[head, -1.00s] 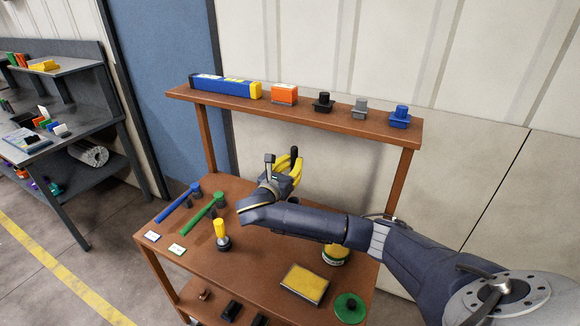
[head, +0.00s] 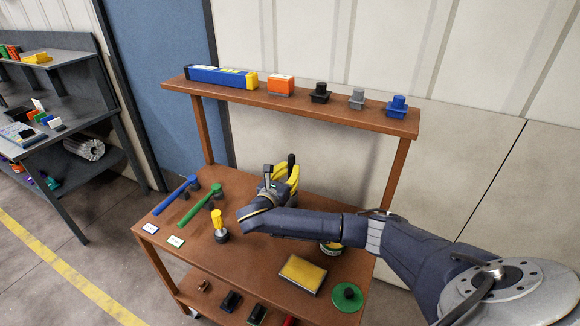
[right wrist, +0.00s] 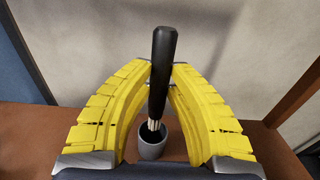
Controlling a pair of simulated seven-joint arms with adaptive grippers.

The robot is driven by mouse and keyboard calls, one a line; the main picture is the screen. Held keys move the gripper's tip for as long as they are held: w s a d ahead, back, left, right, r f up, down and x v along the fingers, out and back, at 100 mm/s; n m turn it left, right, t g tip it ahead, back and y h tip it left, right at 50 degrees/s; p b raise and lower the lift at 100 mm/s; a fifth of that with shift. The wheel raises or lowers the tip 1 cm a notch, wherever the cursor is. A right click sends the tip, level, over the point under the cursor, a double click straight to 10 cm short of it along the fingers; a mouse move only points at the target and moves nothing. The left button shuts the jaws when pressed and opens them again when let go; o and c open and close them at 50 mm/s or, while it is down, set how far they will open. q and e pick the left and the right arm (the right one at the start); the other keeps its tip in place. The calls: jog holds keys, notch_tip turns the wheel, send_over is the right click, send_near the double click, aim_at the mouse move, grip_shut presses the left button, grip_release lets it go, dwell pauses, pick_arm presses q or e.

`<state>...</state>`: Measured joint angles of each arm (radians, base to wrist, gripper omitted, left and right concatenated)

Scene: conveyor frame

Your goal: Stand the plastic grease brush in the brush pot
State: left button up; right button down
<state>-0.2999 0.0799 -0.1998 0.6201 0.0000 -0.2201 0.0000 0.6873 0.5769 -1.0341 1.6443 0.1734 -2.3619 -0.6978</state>
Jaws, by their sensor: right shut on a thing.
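My right gripper (head: 290,172) is over the back of the brown bench. In the right wrist view its yellow fingers (right wrist: 165,75) are shut on the grease brush (right wrist: 161,75), which has a black handle and pale bristles. The brush is nearly upright, tilted slightly, bristles down. Its handle top (head: 291,157) shows above the fingers in the head view. The grey brush pot (right wrist: 152,146) stands below, and the bristles overlap its mouth; I cannot tell how far inside they are. The pot is hidden in the head view. My left gripper is not in view.
Blue (head: 176,195) and green (head: 200,205) long-handled tools lie at the bench's left. A yellow-handled tool (head: 218,225) stands near the front. A yellow-topped block (head: 303,273) and green disc (head: 347,296) are front right. A raised shelf (head: 290,101) runs behind.

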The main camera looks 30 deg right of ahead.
jog(key=shift+f, duration=2.25)
jog(key=c, duration=1.3)
grip_release()
jog(key=v, duration=1.2)
jog(key=shift+f, duration=0.1)
